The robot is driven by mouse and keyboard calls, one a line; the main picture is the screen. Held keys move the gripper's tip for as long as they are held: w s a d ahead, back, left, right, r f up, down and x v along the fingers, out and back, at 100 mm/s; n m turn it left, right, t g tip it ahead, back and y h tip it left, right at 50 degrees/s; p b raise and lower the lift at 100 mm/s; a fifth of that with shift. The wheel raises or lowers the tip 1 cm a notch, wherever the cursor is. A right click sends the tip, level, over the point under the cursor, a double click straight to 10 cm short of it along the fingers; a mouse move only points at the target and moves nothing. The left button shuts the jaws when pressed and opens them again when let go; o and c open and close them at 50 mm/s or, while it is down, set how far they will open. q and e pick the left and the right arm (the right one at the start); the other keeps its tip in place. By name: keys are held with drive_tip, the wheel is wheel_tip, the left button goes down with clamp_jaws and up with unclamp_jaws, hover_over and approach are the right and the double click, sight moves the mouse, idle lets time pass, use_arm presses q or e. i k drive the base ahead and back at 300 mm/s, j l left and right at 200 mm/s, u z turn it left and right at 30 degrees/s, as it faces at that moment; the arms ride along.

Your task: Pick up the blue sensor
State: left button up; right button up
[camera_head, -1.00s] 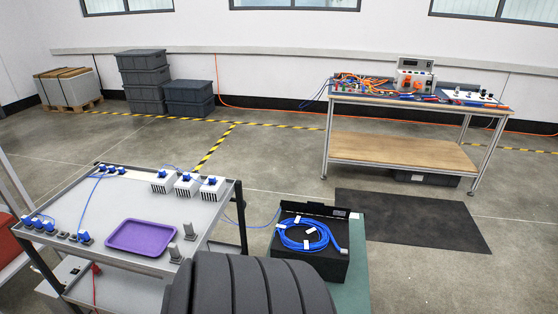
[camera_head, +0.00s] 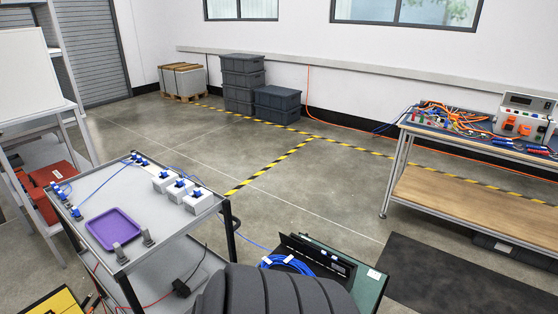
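A grey cart (camera_head: 150,212) stands at the lower left. Several small blue-topped pieces sit on it: some along its left edge (camera_head: 60,190), some at its back corner (camera_head: 137,158), and three blue pieces (camera_head: 180,184) on white boxes near its right edge. Thin blue cables run from some of them. I cannot tell which one is the blue sensor. A purple tray (camera_head: 113,230) lies on the cart and looks empty. Neither of my grippers is in view.
A workbench (camera_head: 470,198) with wiring and instruments stands at right. Grey crates (camera_head: 243,82) stand at the back. The floor between is open.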

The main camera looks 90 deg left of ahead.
sight(197, 194)
drive_tip(key=i+u, duration=0.65)
drive_tip(key=i, duration=0.3)
drive_tip(key=i+l+u, duration=0.7)
drive_tip(key=i, duration=0.2)
drive_tip(key=i+j+u, duration=0.35)
drive_tip(key=i+u, duration=0.35)
drive_tip(key=i, duration=0.2)
drive_tip(key=i+u, duration=0.8)
drive_tip(key=i+l+u, duration=0.15)
drive_tip(key=i+u, duration=0.35)
drive_tip(key=i+l+u, duration=0.9)
drive_tip(key=i+u, duration=0.7)
drive_tip(key=i, duration=0.15)
drive_tip(key=i+l+u, duration=0.1)
drive_tip(key=i+u, duration=0.25)
